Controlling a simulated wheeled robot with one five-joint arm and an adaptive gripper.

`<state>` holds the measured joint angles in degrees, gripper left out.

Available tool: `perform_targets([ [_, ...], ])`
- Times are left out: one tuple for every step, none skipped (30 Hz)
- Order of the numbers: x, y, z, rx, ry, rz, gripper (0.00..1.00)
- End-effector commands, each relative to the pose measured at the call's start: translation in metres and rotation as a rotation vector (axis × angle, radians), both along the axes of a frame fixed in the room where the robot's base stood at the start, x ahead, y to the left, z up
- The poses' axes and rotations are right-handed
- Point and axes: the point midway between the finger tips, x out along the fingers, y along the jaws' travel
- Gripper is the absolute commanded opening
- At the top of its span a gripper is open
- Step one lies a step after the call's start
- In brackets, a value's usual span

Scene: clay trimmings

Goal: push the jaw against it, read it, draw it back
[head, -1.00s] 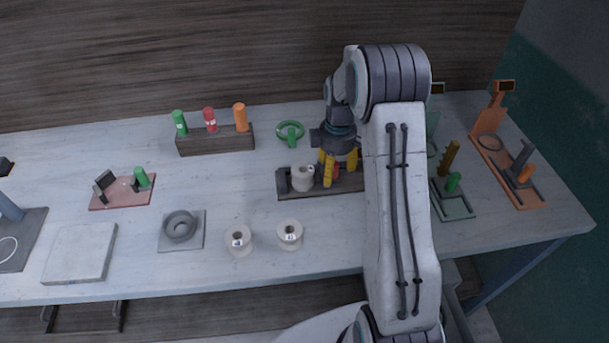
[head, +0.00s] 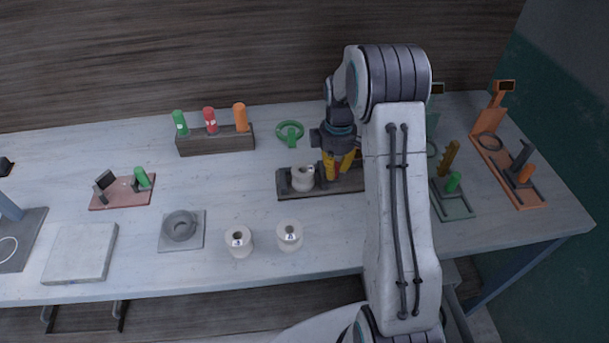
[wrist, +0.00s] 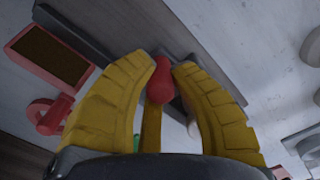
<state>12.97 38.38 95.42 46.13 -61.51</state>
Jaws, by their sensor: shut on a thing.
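A dark grey measuring fixture (head: 317,190) lies on the bench, partly behind my arm. A white spool (head: 302,178) stands in its left part, beside a dark upright block (head: 284,180). My gripper (head: 337,174), with yellow fingers, is over the fixture just right of the spool. In the wrist view, my gripper (wrist: 165,75) is shut on a red knob (wrist: 161,80), with one finger on each side. Whether the jaw touches the spool is hidden. A red-framed dark panel (wrist: 52,55) shows in the wrist view; I can read nothing on it.
Two white spools (head: 238,241) (head: 289,235) stand at the front. A wooden rack (head: 216,140) holds green, red and orange cylinders. A grey ring on a plate (head: 180,226), a pink fixture (head: 122,193), a green one (head: 455,206) and an orange one (head: 528,190) stand around.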

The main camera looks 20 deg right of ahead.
Motion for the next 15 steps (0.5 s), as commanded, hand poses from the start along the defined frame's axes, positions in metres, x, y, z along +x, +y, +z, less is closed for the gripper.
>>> perform_targets([
  [0.000,0.000,-0.001,0.001,0.002,0.000,0.00],
  [0.000,0.001,-0.001,0.001,0.002,0.000,0.00],
  [0.000,0.001,-0.001,0.001,0.002,0.000,0.00],
  [0.000,0.002,-0.001,0.001,0.002,0.000,0.00],
  [0.000,0.003,-0.001,0.001,0.002,0.000,0.00],
  [0.000,0.004,-0.001,0.001,0.002,0.001,0.00],
  [0.000,0.005,-0.001,0.001,0.002,0.001,0.00],
  [0.001,0.006,-0.002,0.001,0.002,0.001,0.00],
  [0.001,0.008,-0.002,0.001,0.003,0.002,0.00],
  [0.001,0.009,-0.002,0.001,0.003,0.002,0.00],
  [0.002,0.011,-0.002,0.001,0.003,0.002,0.00],
  [0.002,0.013,-0.002,0.000,0.004,0.003,0.00],
  [0.002,0.014,-0.002,0.000,0.004,0.002,0.00],
  [0.002,0.015,-0.002,0.000,0.004,0.002,0.00],
  [0.003,0.017,-0.002,0.000,0.004,0.002,0.00],
])
